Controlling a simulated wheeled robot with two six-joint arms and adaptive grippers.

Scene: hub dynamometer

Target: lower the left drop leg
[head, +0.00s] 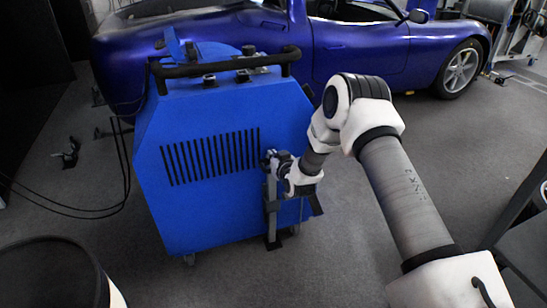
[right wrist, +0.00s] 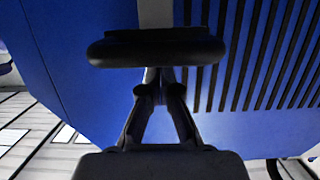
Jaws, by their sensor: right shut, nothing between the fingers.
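The blue dynamometer unit (head: 215,215) stands on the floor in the middle of the head view, with slanted black vent slots. A grey upright leg (head: 271,190) with a black foot (head: 273,242) runs down its near face, right of the slots; I take it as the drop leg. My right gripper (head: 271,157) is at the leg's upper end. In the right wrist view my right gripper (right wrist: 160,76) is shut and empty, its tips at a black crossbar (right wrist: 155,52) in front of a grey strip (right wrist: 156,13). I cannot tell whether they touch. My left gripper is not in view.
A black handle bar (head: 225,65) tops the unit. A blue car (head: 370,50) stands behind. Black cables (head: 125,175) hang at the unit's left. A dark round bin (head: 50,270) is at front left. Grey floor (head: 340,260) is clear right of the unit.

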